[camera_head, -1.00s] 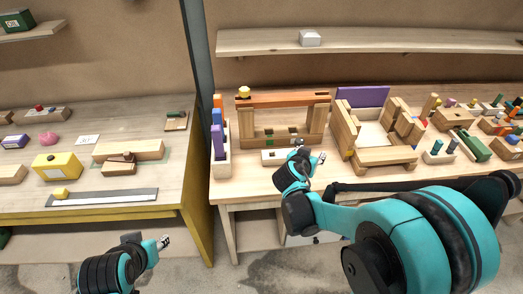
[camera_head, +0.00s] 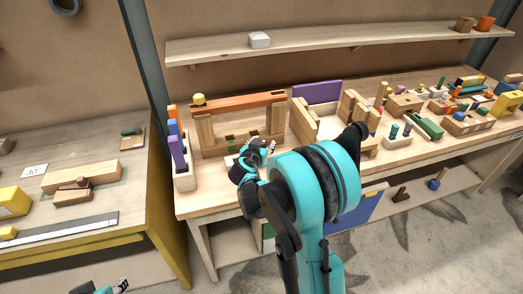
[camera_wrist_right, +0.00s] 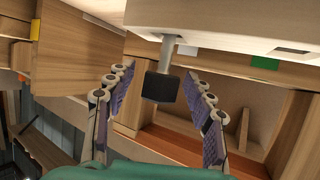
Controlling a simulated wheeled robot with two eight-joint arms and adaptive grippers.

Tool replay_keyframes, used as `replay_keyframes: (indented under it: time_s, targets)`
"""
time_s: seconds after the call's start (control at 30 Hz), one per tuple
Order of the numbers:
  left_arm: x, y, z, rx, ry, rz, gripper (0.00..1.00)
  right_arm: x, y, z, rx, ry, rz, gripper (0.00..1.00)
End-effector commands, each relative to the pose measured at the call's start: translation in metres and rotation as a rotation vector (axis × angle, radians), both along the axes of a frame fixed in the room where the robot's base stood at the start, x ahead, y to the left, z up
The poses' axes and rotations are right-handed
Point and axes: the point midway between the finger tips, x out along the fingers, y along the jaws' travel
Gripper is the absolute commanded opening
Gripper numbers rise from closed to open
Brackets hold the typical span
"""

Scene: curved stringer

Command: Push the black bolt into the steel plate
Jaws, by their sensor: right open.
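The black bolt (camera_wrist_right: 160,87) shows in the right wrist view as a dark, blocky head on a grey shank. The shank runs up to a pale plate (camera_wrist_right: 225,22), and a length of it shows between head and plate. My right gripper (camera_wrist_right: 158,108) is open, with its fingers on either side of the bolt head and gaps between. In the head view my right gripper (camera_head: 257,147) is at the pale plate (camera_head: 230,160) in front of the wooden frame, and hides most of it and the bolt. My left gripper (camera_head: 122,284) is at the bottom edge, far from the plate.
The wooden frame (camera_head: 205,133) with an orange top beam (camera_head: 240,102) stands just behind. A rack of coloured blocks (camera_head: 183,178) is to its left, and a wooden box with a purple panel (camera_head: 317,92) to its right. Several small parts crowd the right bench.

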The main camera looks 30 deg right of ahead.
Motion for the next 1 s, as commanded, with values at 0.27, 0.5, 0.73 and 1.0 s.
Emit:
replay_keyframes:
  time_s: [0.27,0.5,0.73,1.0]
  targets:
    - [0.000,0.000,0.001,0.000,0.000,0.000,0.40,0.000,0.000,0.001,0.000,0.000,0.000,0.19]
    - [0.000,0.000,0.001,0.000,0.000,0.000,0.40,-0.001,0.001,0.001,0.000,0.000,0.000,0.00]
    - [0.000,0.000,0.004,0.000,0.000,0.000,0.40,-0.001,0.001,0.005,0.001,0.001,0.000,0.00]
    - [0.000,0.000,0.024,0.000,0.000,0.000,0.40,-0.001,0.000,0.042,-0.001,0.001,0.000,0.00]
